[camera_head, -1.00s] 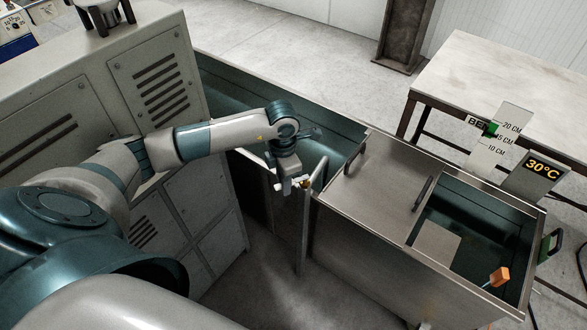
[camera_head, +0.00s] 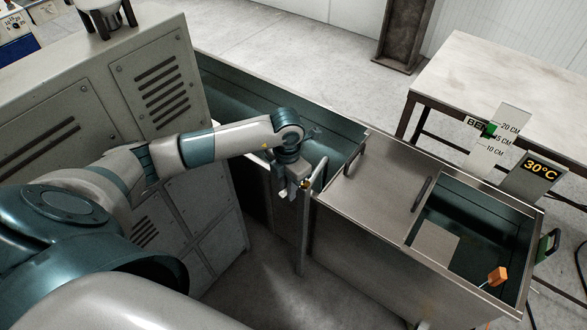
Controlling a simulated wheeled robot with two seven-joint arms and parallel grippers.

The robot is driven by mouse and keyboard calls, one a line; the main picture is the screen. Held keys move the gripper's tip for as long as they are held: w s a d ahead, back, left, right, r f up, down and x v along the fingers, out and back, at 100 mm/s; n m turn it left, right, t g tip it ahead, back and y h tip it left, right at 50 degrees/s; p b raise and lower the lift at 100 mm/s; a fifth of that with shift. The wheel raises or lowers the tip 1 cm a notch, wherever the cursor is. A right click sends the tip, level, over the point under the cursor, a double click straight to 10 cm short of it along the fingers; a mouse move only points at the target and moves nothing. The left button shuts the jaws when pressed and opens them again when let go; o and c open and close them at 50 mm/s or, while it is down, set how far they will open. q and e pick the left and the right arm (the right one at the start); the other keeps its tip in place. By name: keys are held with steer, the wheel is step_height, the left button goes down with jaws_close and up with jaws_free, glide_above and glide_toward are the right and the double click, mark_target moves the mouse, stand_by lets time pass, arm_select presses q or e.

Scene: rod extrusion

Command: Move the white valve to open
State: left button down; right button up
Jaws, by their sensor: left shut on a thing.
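My left gripper (camera_head: 291,188) points down at the top of a thin upright metal pipe (camera_head: 303,235), beside the left end of the steel tank. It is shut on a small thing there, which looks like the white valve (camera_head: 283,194). Only a small pale bit of it shows, and the fingers hide most of the rest. The valve's exact angle cannot be told. My right gripper is not in view.
The steel tank (camera_head: 350,215) has lid handles, an open right end and an orange float (camera_head: 497,276). A display reading 30°C (camera_head: 540,168) and a level scale (camera_head: 497,140) stand behind it. A grey cabinet (camera_head: 190,215) is at left and a table (camera_head: 500,75) at back right.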

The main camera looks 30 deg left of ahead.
arm_select(q)
steer(key=shift+d, duration=0.1)
stand_by(0.3)
steer(key=shift+d+n, duration=0.3)
steer(key=shift+n, duration=0.4)
steer(key=c, duration=2.1)
jaws_free()
steer(key=shift+d, duration=0.1)
steer(key=o, duration=0.5)
steer(key=shift+r, duration=0.15)
steer(key=shift+r, duration=0.55)
steer(key=shift+r+b, duration=1.95)
steer(key=shift+r, duration=6.05)
